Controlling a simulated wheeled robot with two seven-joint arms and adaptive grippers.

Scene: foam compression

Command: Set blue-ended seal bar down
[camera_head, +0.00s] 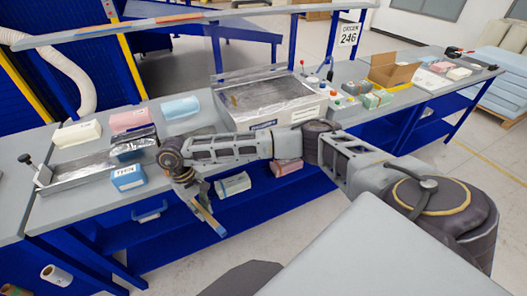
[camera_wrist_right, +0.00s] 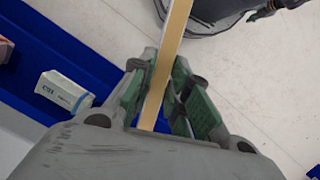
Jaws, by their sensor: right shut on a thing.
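The seal bar (camera_head: 208,218) is a long thin tan strip with a blue end at its lower right. My right gripper (camera_head: 187,190) is shut on it and holds it tilted, out past the bench's front edge. In the right wrist view, the bar (camera_wrist_right: 171,55) runs upward from between the green-padded fingers of the right gripper (camera_wrist_right: 160,105). The blue end cannot be made out there. The bar's other end is hidden by the gripper. My left gripper is not in view.
The grey bench (camera_head: 50,212) holds a silver press-like fixture (camera_head: 100,166), a blue labelled block (camera_head: 128,178), and cream (camera_head: 77,133), pink (camera_head: 130,119) and light blue (camera_head: 180,107) blocks. A large silver-topped box (camera_head: 268,100) stands mid-bench. A cardboard box (camera_head: 391,72) is farther right.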

